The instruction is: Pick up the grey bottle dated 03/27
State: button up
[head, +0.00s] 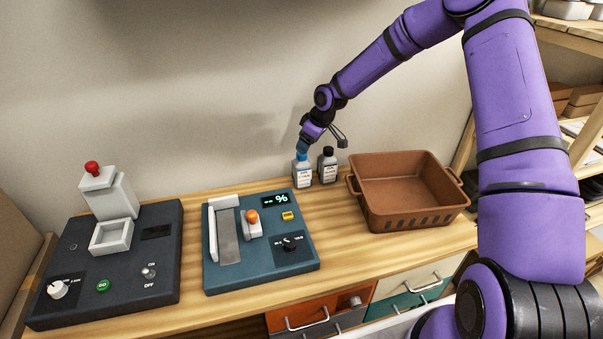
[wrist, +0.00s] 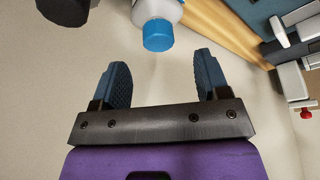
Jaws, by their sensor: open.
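A pale grey-white bottle with a blue cap (head: 303,178) stands upright near the wall. A grey bottle with a black cap (head: 327,168) stands just to its right. Both have labels, but the dates are too small to read. My gripper (head: 302,148) is at the top of the blue-capped bottle. In the wrist view my gripper (wrist: 161,72) is open, with nothing between its fingers. The blue cap (wrist: 159,36) lies just beyond the fingertips, roughly centred between them. The black cap (wrist: 65,9) is at the upper left, outside the fingers.
A brown basket (head: 414,219) stands right of the bottles. The wall is close behind the bottles.

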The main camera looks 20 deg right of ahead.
aim_at(302, 169)
jog(key=x, duration=0.6)
jog(key=shift+w+f, duration=0.15)
jog(key=shift+f, duration=0.2)
grip_shut()
